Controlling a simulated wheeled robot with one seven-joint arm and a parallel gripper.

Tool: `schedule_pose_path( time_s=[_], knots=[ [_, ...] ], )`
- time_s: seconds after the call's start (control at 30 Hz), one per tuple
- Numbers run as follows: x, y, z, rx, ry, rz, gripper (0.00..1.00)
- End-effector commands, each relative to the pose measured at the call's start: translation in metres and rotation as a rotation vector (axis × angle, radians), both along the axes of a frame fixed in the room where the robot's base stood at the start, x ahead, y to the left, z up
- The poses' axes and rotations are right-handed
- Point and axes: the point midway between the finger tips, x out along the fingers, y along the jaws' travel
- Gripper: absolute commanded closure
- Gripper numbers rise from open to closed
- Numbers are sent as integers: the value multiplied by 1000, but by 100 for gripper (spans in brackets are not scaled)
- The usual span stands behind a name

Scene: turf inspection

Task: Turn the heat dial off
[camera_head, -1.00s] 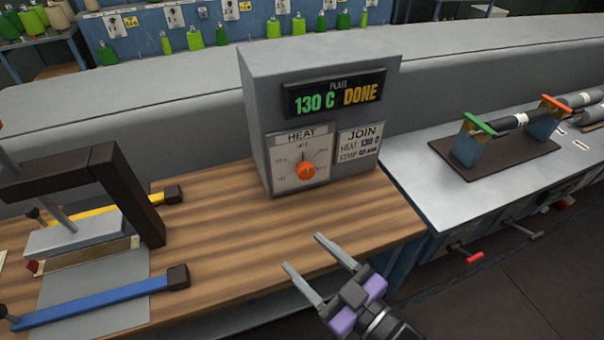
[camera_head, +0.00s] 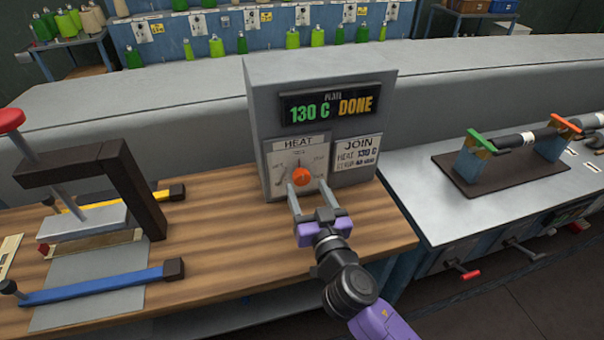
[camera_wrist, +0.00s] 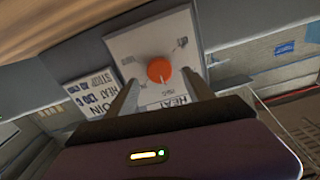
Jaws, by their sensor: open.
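The orange heat dial (camera_head: 302,176) is on the white HEAT panel on the front of the grey control box (camera_head: 262,85). The box's display (camera_head: 331,103) reads 130 C and DONE. The dial's exact setting is hard to read. My gripper (camera_head: 305,187) is open and faces the panel, its fingers just in front of the dial, one toward each side. In the wrist view the dial (camera_wrist: 159,70) appears upside down, a little beyond and between the open fingers (camera_wrist: 160,92). I cannot tell whether either finger touches the panel; nothing is held.
The box stands on a wooden bench (camera_head: 220,240). A dark press (camera_head: 100,180) with blue (camera_head: 95,285) and yellow-handled parts is at left. A grey table (camera_head: 420,190) with a roller stand (camera_head: 515,165) is at right. Bare wood lies between press and box.

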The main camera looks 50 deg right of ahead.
Motion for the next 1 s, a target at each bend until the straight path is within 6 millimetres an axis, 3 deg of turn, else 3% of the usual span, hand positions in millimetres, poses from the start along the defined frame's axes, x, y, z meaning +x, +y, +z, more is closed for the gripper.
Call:
schedule_pose_path(
  time_s=[0.3,0.67,1.0],
  knots=[
    [34,-23,2,-1,0,1,39],
    [39,-26,0,-1,0,2,39],
    [39,-26,0,-1,0,2,100]
  ],
)
